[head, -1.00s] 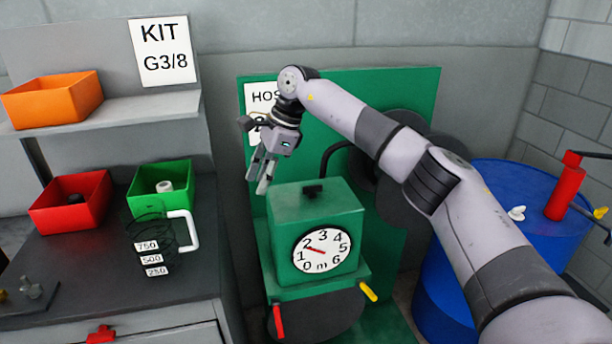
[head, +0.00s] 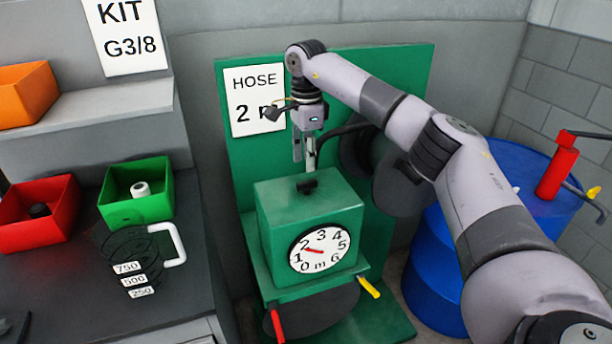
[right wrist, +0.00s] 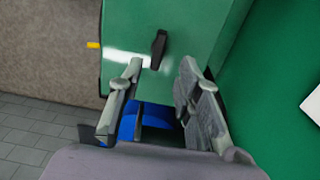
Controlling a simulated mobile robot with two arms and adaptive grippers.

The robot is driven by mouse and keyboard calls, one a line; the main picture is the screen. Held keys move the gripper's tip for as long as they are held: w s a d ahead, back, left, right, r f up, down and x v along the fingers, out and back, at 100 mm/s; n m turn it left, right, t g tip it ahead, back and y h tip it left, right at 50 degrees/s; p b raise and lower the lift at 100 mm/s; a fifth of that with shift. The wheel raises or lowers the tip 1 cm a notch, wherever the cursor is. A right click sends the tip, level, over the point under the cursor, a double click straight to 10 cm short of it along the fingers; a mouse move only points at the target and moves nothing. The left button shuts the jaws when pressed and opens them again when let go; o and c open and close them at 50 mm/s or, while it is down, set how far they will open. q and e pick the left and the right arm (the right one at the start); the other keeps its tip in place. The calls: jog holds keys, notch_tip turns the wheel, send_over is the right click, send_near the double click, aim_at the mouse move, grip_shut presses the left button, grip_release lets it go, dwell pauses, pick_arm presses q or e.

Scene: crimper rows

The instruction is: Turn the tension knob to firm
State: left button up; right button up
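A small black knob (head: 307,186) sits on top of the green machine box (head: 283,212), which has a white dial on its front. The dial's red needle points between 1 and 2. My right gripper (head: 309,165) points down just above and behind the knob. In the right wrist view the knob (right wrist: 158,48) shows as a black bar on the green top, just beyond the fingertips. My right gripper (right wrist: 161,72) is open there, with nothing between its fingers. My left gripper is not in view.
A HOSE 2 m sign (head: 257,100) hangs on the green back panel. Red (head: 275,325) and yellow (head: 369,288) handles stick out below the box. A blue barrel (head: 432,265) stands right. A wire-like jug (head: 135,262) and bins stand on the left bench.

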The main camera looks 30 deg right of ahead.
aim_at(307, 181)
jog(key=f, duration=0.3)
jog(key=shift+s+f+p, duration=0.1)
jog(key=shift+s+p, duration=0.1)
jog(key=shift+p, duration=0.15)
notch_tip(307, 181, down, 2)
jog(key=shift+f, duration=0.6)
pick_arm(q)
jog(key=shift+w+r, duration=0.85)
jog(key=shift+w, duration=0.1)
pick_arm(e)
grip_shut()
